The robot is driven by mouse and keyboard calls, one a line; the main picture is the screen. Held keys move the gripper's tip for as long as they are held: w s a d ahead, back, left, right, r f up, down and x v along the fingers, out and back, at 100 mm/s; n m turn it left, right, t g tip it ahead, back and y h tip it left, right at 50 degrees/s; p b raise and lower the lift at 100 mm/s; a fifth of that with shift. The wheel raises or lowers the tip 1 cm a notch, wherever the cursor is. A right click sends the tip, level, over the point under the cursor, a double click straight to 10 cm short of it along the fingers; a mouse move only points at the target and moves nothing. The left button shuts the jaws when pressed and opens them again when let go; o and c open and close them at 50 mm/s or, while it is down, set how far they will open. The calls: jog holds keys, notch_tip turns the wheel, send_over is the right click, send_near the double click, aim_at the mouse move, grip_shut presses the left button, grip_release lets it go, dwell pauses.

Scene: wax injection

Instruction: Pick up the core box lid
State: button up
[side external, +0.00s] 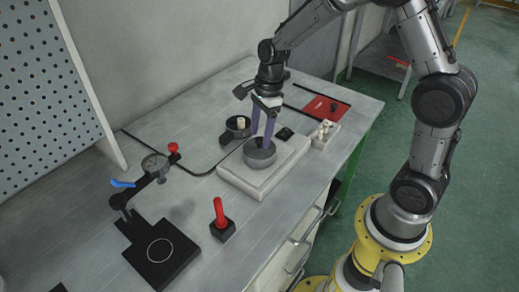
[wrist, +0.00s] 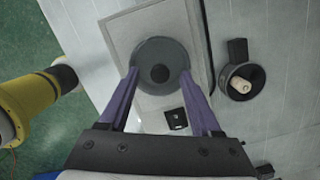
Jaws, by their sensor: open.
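The core box lid (wrist: 160,54) looks like a round grey disc with a dark knob at its middle, in the wrist view. It also shows in the side view as the top of a squat round grey body (side external: 260,158) on a pale rectangular block. My gripper (side external: 261,142) has two long purple fingers pointing down over the lid. I cannot tell whether the tips touch the lid.
The pale block (side external: 238,180) carries a small black panel. A dark round cup (side external: 237,131) with a cream piece inside stands close behind. A red-handled tool (side external: 219,213), a gauge stand (side external: 155,165), a black plate (side external: 160,258) and a red pad (side external: 322,107) lie around the bench.

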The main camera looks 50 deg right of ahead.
jog(key=shift+a+f, duration=0.1)
jog(key=shift+f, duration=0.4)
grip_shut()
dwell(1.1)
